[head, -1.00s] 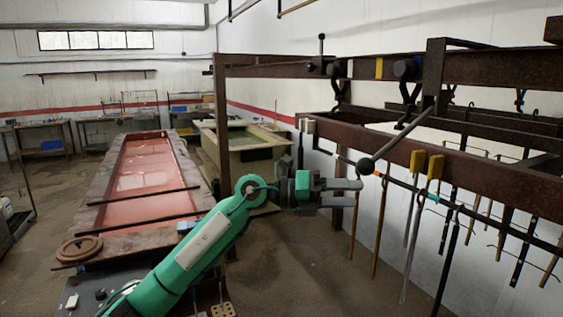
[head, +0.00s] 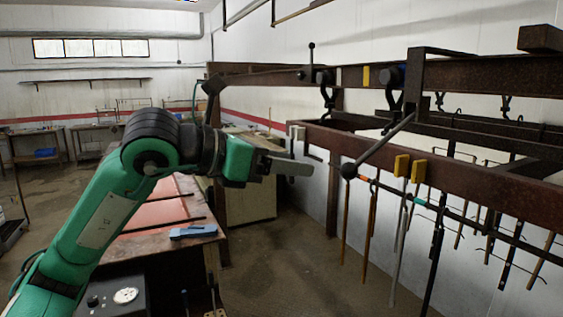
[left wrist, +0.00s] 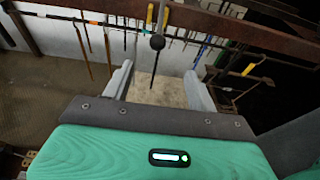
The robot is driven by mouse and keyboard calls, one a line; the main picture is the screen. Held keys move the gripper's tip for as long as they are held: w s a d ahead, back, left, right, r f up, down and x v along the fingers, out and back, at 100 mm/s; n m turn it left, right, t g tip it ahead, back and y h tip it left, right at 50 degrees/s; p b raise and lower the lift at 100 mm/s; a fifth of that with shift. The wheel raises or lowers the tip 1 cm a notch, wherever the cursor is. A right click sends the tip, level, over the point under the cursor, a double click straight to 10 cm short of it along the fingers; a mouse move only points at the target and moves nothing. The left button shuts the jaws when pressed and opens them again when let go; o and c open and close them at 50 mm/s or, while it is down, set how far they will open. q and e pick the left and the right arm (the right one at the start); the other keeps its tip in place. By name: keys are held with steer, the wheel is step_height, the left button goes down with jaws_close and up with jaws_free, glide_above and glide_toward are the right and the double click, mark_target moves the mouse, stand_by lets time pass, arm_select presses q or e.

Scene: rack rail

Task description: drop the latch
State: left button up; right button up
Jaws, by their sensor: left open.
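A lever that looks like the latch, a grey rod (head: 380,144) with a black ball (head: 348,171) at its lower end, slants down and left from the rusty rack rail. In the left wrist view, the ball (left wrist: 157,42) shows beyond the fingers, roughly in line with the gap between them. My left gripper (head: 303,168) is open and empty, left of the ball at about its height and apart from it. Both spread fingers show in the left wrist view (left wrist: 159,85). My right gripper is out of view.
Rods and tools hang from a bar (head: 440,208) under the rail (head: 450,172), with yellow clips (head: 402,165) near the lever. A small upright lever (head: 311,60) stands on the upper beam. A blue object (head: 193,231) lies on the bench at left. Floor below the gripper is clear.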

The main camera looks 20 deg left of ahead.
mark_target(341, 171)
arm_select(q)
steer(key=p+x, duration=0.2)
steer(key=x, duration=0.6)
steer(key=shift+w+p, duration=0.2)
steer(key=shift+p, duration=0.1)
steer(key=b+x, duration=0.2)
steer(key=x, duration=0.2)
steer(key=shift+w+f, duration=0.25)
steer(key=shift+w, duration=0.1)
steer(key=shift+w+d, duration=0.2)
steer(key=shift+d, duration=0.05)
steer(key=shift+w+d, duration=0.1)
steer(key=shift+w, duration=0.05)
steer(key=shift+c, duration=0.2)
steer(key=c, duration=0.8)
steer(key=shift+b, duration=0.3)
steer(key=shift+c, duration=0.2)
